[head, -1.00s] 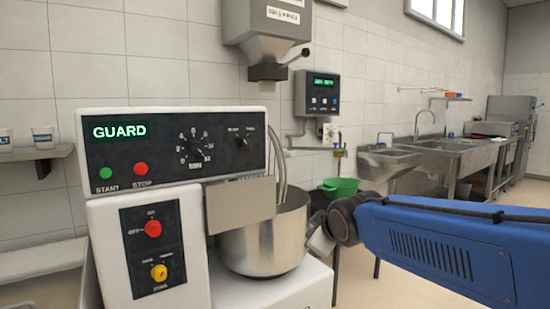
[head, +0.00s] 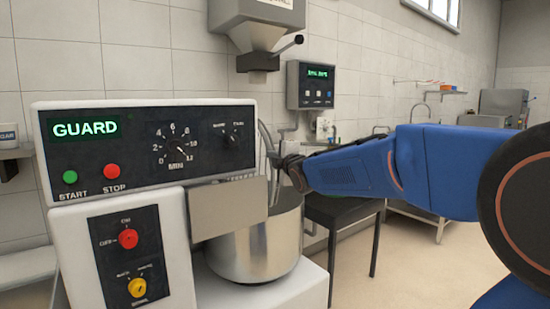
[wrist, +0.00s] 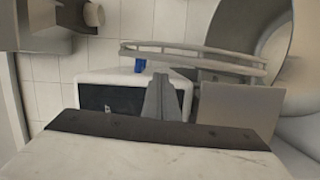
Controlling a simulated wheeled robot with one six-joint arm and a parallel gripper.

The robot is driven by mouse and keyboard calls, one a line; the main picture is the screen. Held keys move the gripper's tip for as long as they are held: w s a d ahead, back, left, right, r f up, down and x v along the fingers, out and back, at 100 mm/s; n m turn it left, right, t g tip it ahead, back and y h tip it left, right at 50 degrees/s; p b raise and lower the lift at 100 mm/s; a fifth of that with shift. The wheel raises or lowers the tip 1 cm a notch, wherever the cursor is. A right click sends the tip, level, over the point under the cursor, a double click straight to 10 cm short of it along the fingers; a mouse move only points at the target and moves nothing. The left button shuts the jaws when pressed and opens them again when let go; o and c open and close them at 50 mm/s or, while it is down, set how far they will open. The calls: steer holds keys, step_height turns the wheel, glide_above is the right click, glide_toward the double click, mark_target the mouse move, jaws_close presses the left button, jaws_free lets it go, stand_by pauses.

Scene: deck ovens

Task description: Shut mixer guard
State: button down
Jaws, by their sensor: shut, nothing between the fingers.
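The mixer (head: 150,140) stands at left centre with a lit display reading GUARD. Its guard (head: 267,148) shows as thin curved bars standing up beside the control head, above the steel bowl (head: 255,248). The guard's curved rails also cross the upper middle of the wrist view (wrist: 190,53). The bowl shows at the right of the wrist view (wrist: 285,65). My gripper (head: 273,160) is over the bowl, close to the guard bars. I cannot tell whether it touches them. Its fingers (wrist: 164,95) are shut together and empty.
A flat grey plate (head: 228,209) stands in front of the bowl. A hopper (head: 262,25) and a wall control box (head: 310,84) hang above. A dark table (head: 340,210) stands right of the mixer. Floor at the lower right is open.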

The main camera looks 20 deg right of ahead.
steer(key=w, duration=0.6)
steer(key=shift+w+a, duration=0.2)
steer(key=shift+a, duration=0.05)
